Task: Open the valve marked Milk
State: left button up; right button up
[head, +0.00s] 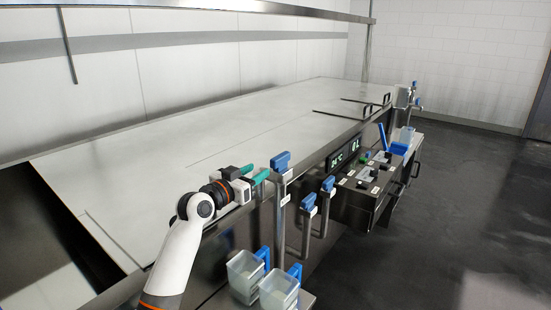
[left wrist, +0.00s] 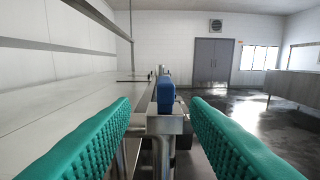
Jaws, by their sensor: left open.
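Several blue-handled valves stand on steel pipes along the front side of the vat. The nearest tall one has a blue handle (head: 281,162), and two lower ones, a blue handle (head: 309,202) and another blue handle (head: 328,184), are to its right. Small white labels sit on the pipes, but I cannot read which says Milk. My left gripper (head: 256,173) has teal pads, is open and empty, and is just left of the tall valve's handle. In the left wrist view a blue handle (left wrist: 165,95) shows ahead, between the open fingers and apart from them. My right gripper is out of view.
The long steel vat cover (head: 200,135) lies behind the valves. A dark control box (head: 357,205) and a display (head: 352,150) are on the right. Clear plastic containers (head: 245,277) stand below the valves. The dark floor (head: 450,220) at right is clear.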

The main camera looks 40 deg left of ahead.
aim_at(281, 159)
pick_arm(q)
jog(key=w, duration=0.3)
jog(key=w+p, duration=0.1)
jog(key=w, duration=0.1)
jog(key=shift+w+d+r, duration=0.15)
jog(key=shift+r, duration=0.1)
jog(key=w, duration=0.5)
jog(key=shift+a+f+p, duration=0.15)
jog(key=shift+a+p, duration=0.2)
jog(key=shift+a, duration=0.05)
jog(key=shift+w, duration=0.45)
jog(key=shift+f, duration=0.1)
jog(key=c, duration=0.9)
grip_shut()
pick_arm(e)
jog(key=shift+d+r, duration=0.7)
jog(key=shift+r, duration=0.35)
